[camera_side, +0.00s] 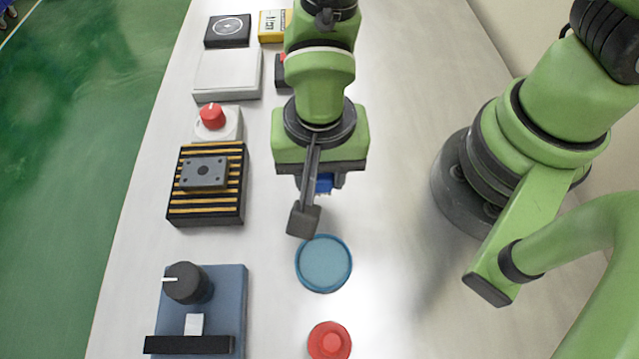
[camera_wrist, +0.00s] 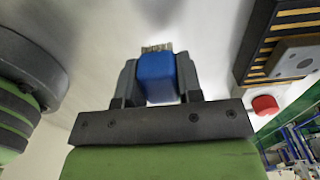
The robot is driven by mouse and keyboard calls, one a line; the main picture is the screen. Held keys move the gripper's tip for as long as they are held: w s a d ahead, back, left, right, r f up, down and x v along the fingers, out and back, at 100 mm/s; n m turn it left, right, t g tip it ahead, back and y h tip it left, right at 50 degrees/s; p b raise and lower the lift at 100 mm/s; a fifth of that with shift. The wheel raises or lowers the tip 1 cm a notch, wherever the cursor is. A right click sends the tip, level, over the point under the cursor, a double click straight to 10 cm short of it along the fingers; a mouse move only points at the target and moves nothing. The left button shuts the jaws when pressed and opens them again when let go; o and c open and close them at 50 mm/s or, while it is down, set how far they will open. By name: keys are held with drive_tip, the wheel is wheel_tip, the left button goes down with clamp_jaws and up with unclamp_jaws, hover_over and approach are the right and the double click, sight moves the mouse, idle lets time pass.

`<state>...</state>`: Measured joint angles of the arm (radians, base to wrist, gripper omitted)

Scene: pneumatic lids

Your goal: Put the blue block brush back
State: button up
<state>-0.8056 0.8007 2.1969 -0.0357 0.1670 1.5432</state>
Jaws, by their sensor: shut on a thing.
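The blue block brush (camera_wrist: 156,77) is held between the two jaws of my gripper (camera_wrist: 158,84), with its pale bristles pointing away from the gripper in the wrist view. In the side view only a small blue part of the brush (camera_side: 324,183) shows under my gripper (camera_side: 318,190); the rest is hidden by the gripper and the wrist camera arm. The gripper is shut on the brush and holds it above the white table. A round blue dish (camera_side: 323,264) lies on the table, nearer the viewer than the gripper and apart from it.
A red round piece (camera_side: 330,341) lies at the front. To the left stand a blue fixture with a black knob (camera_side: 187,283), a black-and-yellow striped block (camera_side: 206,216), a red knob (camera_side: 212,116) and a white box (camera_side: 228,74). Bare table (camera_side: 400,110) lies right of the gripper.

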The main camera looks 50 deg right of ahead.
sight(319, 200)
drive_tip(key=shift+f, duration=2.15)
drive_tip(key=shift+f, duration=0.2)
drive_tip(key=o, duration=0.9)
drive_tip(key=shift+o, duration=0.2)
drive_tip(key=shift+r, duration=0.1)
